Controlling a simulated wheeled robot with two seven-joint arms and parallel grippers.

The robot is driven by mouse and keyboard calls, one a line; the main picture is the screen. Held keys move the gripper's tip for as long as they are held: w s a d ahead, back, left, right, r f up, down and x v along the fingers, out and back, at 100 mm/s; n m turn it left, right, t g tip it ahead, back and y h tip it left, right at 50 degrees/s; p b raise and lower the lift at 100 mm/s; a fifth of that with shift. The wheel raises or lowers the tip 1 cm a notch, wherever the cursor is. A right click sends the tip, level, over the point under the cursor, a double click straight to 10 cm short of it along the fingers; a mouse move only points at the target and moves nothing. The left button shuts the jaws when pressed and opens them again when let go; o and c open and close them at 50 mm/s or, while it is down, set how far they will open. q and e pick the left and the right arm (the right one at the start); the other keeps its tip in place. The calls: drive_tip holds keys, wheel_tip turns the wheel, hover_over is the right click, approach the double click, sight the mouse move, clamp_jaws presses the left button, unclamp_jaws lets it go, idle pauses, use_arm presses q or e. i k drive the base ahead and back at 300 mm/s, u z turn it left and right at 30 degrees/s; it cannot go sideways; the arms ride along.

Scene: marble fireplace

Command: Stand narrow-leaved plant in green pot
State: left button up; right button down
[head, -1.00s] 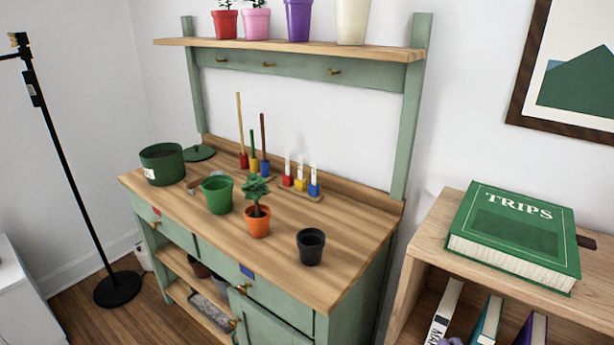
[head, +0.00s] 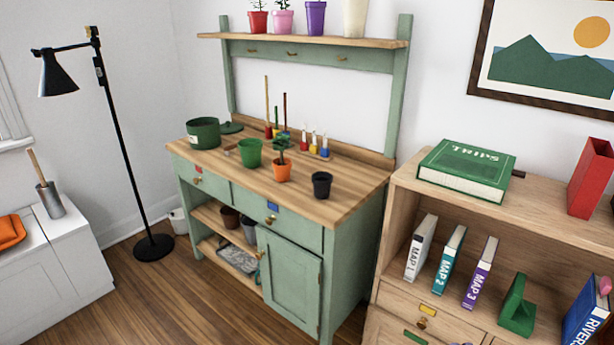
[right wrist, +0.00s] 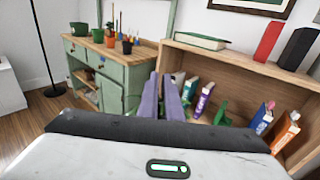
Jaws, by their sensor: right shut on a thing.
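A green pot (head: 250,154) stands upright on the green-framed potting bench (head: 345,205), and it also shows in the right wrist view (right wrist: 98,36). Beside it is an orange pot (head: 281,172) with a leafy plant (head: 279,146). A black pot (head: 321,186) stands to the right, and a larger dark green pot (head: 203,134) to the left. My right gripper (right wrist: 171,92) is in the right wrist view, well short of the bench. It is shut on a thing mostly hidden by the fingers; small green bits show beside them. My left gripper is not in view.
A wooden bookcase (head: 448,215) with several books and a green book (head: 466,170) on top stands right of the bench. A black floor lamp (head: 125,150) stands left. Wooden floor (head: 190,300) lies open in front of the bench.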

sight(251, 156)
drive_tip(key=z, duration=0.35)
drive_tip(key=i, duration=0.45)
drive_tip(key=u, duration=0.65)
drive_tip(key=i, duration=0.95)
drive_tip(key=u, duration=0.8)
